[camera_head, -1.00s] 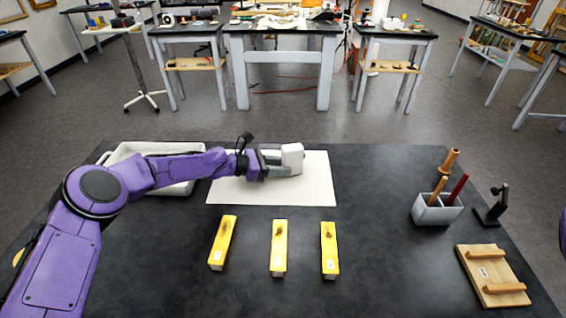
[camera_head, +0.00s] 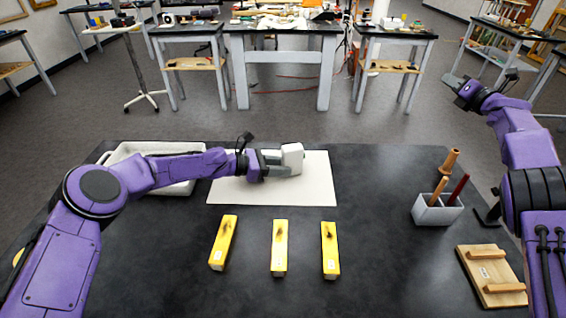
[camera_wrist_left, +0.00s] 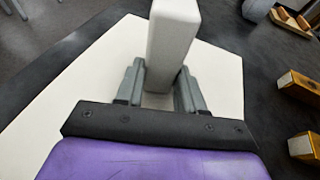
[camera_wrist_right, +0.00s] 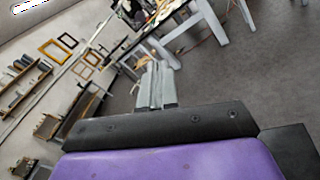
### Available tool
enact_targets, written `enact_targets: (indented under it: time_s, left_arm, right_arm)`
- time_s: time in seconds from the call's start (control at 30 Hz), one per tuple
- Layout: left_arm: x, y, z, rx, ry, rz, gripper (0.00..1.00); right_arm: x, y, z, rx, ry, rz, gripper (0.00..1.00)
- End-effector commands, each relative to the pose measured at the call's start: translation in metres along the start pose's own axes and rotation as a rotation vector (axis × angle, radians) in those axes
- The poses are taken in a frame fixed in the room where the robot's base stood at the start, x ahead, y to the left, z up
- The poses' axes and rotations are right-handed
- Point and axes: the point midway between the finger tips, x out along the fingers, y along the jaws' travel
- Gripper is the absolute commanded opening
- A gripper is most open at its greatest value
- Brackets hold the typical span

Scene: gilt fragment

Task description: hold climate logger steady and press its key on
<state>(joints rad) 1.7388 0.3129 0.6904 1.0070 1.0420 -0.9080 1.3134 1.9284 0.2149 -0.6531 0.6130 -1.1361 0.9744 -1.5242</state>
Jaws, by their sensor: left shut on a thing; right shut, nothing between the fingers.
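The climate logger (camera_head: 291,156) is a small white block standing upright on the white mat (camera_head: 320,185). My left gripper (camera_head: 280,163) is shut on it from the left, and in the left wrist view the white logger (camera_wrist_left: 172,45) sits between the two grey fingers (camera_wrist_left: 160,90). Its key cannot be made out in any view. My right gripper (camera_head: 452,82) is raised at the upper right, far from the logger. In the right wrist view its fingers (camera_wrist_right: 154,88) are together with nothing between them.
Three yellow blocks (camera_head: 279,250) lie in front of the mat. A white tray (camera_head: 180,186) is behind my left arm. A grey holder with sticks (camera_head: 437,210) and a wooden rack (camera_head: 490,277) are at the right. The dark table between mat and holder is clear.

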Motion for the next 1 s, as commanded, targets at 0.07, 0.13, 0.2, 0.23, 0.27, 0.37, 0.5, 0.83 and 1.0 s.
enact_targets:
  time_s: [0.07,0.13,0.2,0.23,0.27,0.37,0.5,0.83,1.0]
  left_arm:
    - [0.000,0.000,0.000,0.000,0.000,0.000,0.21]
    - [0.000,0.000,0.000,0.000,0.000,0.000,0.21]
    - [0.000,0.000,0.000,0.000,0.001,0.000,0.21]
    - [0.000,0.000,0.000,0.000,0.001,-0.001,0.21]
    - [0.000,0.000,0.000,0.000,0.001,-0.001,0.21]
    - [0.000,0.000,0.000,0.000,0.001,0.000,0.21]
    - [0.000,0.000,0.000,0.000,0.001,0.000,0.21]
    - [0.000,0.000,0.000,0.000,0.001,0.000,0.21]
    - [0.000,0.000,0.000,0.000,0.001,0.000,0.21]
  right_arm:
    - [0.014,0.015,-0.043,0.051,0.083,0.060,0.00]
    - [0.023,0.031,-0.081,0.097,0.157,0.113,0.00]
    - [0.030,0.048,-0.119,0.147,0.235,0.168,0.00]
    - [0.032,0.055,-0.135,0.168,0.268,0.190,0.00]
    - [0.034,0.062,-0.151,0.190,0.301,0.213,0.00]
    - [0.036,0.090,-0.204,0.267,0.415,0.289,0.00]
    - [0.032,0.127,-0.265,0.367,0.559,0.383,0.00]
    - [0.011,0.153,-0.323,0.351,0.745,0.466,0.00]
    - [0.009,0.173,-0.334,0.348,0.747,0.467,0.00]
